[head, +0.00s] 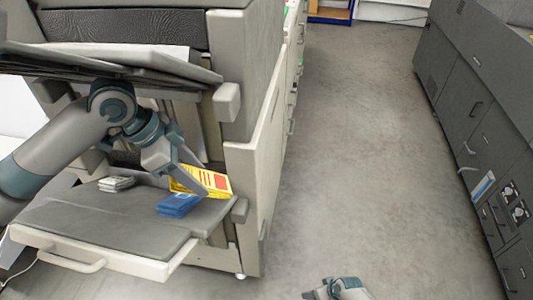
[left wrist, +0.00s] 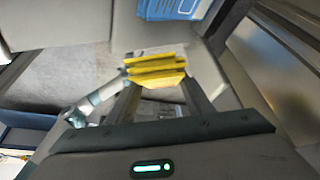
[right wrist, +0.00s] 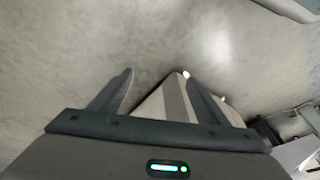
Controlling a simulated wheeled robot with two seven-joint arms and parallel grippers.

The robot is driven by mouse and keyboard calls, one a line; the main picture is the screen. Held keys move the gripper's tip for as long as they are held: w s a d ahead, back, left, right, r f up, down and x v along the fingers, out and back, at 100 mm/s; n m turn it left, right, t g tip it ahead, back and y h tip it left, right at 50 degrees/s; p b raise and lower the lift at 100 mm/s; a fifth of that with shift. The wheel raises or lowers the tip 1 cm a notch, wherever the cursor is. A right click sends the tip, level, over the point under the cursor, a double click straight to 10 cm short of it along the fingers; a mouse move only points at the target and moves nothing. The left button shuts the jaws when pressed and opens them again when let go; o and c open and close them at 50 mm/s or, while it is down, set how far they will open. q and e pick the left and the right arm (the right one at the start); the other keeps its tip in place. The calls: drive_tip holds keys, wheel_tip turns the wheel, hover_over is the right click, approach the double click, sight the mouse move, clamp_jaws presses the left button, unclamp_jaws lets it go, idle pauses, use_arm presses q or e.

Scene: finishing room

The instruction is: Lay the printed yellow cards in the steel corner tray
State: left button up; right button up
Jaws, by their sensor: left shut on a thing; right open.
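My left gripper (head: 190,180) is shut on the printed yellow cards (head: 216,181), a stack with red print, above the right back part of a grey shelf. The cards also show between the fingers in the left wrist view (left wrist: 157,66). They look tilted in the head view. Whether they touch the shelf I cannot tell. My right gripper (right wrist: 158,76) is open and empty above the floor; it shows at the bottom edge of the head view (head: 330,291). I cannot make out a steel corner tray in any view.
A blue card stack (head: 177,205) lies on the grey shelf (head: 110,222), close in front of the yellow cards. A white and green stack (head: 116,183) lies farther left. The printing machine (head: 262,150) rises behind. A dark cabinet (head: 480,120) stands right; the aisle floor between is clear.

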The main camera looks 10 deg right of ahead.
drive_tip(key=w+a+r+n+t+y, duration=0.1)
drive_tip(key=w+a+r+t+y, duration=0.15)
drive_tip(key=w+r, duration=1.25)
drive_tip(key=w+a+r+n+y, duration=0.2)
drive_tip(key=w+a+r, duration=0.15)
drive_tip(key=r, duration=0.55)
drive_tip(key=w+a+r+n+y, duration=0.2)
drive_tip(key=w+r, duration=0.3)
drive_tip(key=r, duration=0.4)
drive_tip(key=s+a+r+n+g+y, duration=0.1)
drive_tip(key=a+r+n+g+y, duration=0.15)
drive_tip(key=r, duration=0.75)
drive_tip(key=s+a+r+n+g+y, duration=0.1)
drive_tip(key=a+r+n, duration=0.15)
drive_tip(key=r, duration=0.75)
drive_tip(key=s+a+r+n+g+y, duration=0.1)
drive_tip(key=s+a+r+n+g, duration=0.2)
drive_tip(key=s+r+n, duration=0.4)
wheel_tip(320, 180, up, 4)
drive_tip(key=shift+s+a+r+g, duration=0.2)
drive_tip(key=shift+s+a+g, duration=0.1)
drive_tip(key=shift+s+a, duration=0.25)
drive_tip(key=shift+a, duration=0.1)
